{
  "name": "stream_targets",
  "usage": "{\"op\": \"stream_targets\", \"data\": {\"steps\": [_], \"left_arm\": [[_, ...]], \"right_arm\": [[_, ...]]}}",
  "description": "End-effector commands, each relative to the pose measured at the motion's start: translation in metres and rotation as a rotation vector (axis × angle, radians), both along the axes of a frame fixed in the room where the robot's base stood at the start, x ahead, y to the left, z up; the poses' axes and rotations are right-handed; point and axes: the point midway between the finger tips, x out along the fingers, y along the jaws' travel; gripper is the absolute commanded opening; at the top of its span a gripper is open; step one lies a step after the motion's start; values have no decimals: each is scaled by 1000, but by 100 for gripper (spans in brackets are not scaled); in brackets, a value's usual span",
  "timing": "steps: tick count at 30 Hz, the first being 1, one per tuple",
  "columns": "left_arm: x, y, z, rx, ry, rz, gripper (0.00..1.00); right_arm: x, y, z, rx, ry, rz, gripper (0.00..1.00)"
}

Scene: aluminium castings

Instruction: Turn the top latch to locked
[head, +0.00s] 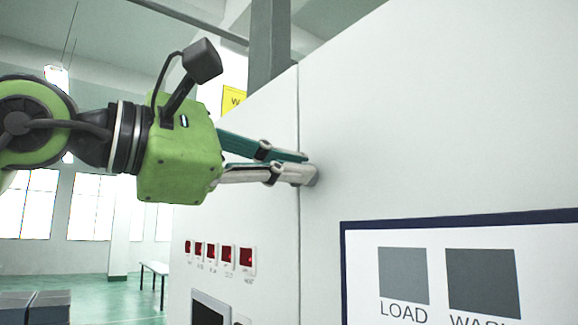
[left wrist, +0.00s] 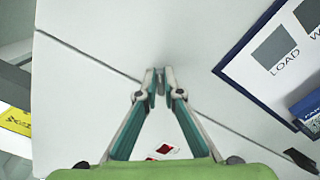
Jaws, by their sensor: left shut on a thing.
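My left gripper (head: 307,168) reaches in from the left to the white cabinet front (head: 420,120), at the vertical seam between two panels. In the left wrist view the two fingers (left wrist: 160,78) come together at the tips, on that seam. They are shut on the top latch (left wrist: 160,84), a small grey piece that is mostly hidden between the fingertips. I cannot tell from these views which way the latch is turned. My right gripper is in neither view.
Red switches (head: 228,256) and a dark screen (head: 209,308) sit on the left panel below my arm. A dark-framed board (head: 362,275) marked LOAD is on the right panel. A blue box (left wrist: 308,106) shows at the right in the left wrist view.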

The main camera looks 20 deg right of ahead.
Motion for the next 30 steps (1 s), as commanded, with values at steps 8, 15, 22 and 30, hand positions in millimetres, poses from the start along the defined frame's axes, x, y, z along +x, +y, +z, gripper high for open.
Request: {"op": "stream_targets", "data": {"steps": [8,15,22,30], "left_arm": [[-1,0,0,36,-102,0,0],[-1,0,0,45,-128,0,0],[-1,0,0,45,-129,0,0],[-1,0,-1,45,-128,0,24]], "right_arm": [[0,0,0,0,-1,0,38],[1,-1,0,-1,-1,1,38],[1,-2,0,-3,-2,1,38],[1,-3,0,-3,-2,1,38]]}}
